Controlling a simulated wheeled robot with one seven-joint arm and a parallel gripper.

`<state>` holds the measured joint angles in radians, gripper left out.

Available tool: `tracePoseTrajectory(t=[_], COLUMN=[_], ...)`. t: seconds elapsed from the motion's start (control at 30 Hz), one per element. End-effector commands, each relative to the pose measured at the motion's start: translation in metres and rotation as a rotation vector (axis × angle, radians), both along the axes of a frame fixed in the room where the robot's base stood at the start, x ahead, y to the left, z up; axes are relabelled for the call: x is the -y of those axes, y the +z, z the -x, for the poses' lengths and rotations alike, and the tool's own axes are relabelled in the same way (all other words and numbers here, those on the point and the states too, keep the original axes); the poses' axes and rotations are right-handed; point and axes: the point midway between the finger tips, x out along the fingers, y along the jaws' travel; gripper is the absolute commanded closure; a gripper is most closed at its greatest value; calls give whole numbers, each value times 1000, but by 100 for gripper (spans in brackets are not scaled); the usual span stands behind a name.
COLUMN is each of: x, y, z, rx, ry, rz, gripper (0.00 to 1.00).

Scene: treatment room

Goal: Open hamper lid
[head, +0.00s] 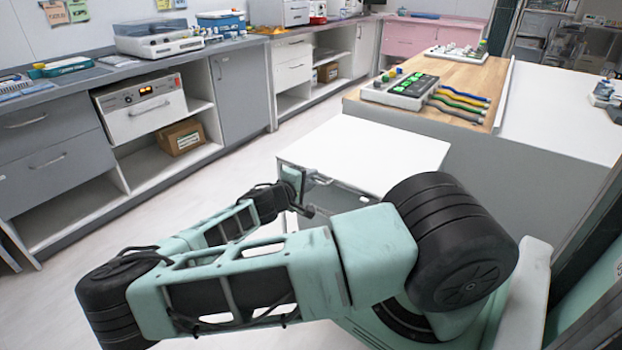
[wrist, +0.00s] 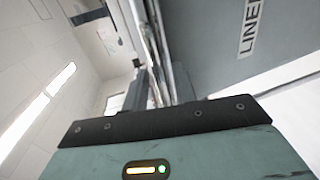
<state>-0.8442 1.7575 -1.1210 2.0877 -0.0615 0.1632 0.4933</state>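The hamper shows in the head view as a white box with a flat white lid (head: 375,150), lying level on top. In the wrist view a grey panel marked "LINEN" (wrist: 252,25) fills the upper right. My gripper (head: 305,198) is at the lid's near-left edge in the head view, and my arm hides much of the hamper's front. In the wrist view the dark fingers (wrist: 150,92) are seen close beside the panel's edge. I cannot tell whether they touch it or how far apart they are.
A wooden-topped counter (head: 450,75) with a device and coloured cables stands behind and right of the hamper. Grey cabinets (head: 55,150) with open shelves line the left wall. The pale floor (head: 235,185) between the cabinets and the hamper is clear.

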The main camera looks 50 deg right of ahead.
Motion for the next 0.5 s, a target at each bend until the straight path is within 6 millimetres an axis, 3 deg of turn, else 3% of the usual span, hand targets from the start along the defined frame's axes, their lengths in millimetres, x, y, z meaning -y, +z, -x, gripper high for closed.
tracePoseTrajectory(t=[0.4,0.43,0.5], x=[9,9,9], y=[-2,-2,-2], z=[-1,-1,-1], rx=[0,0,0], ry=[1,1,1], rz=[-1,-1,-1], gripper=[73,75,95])
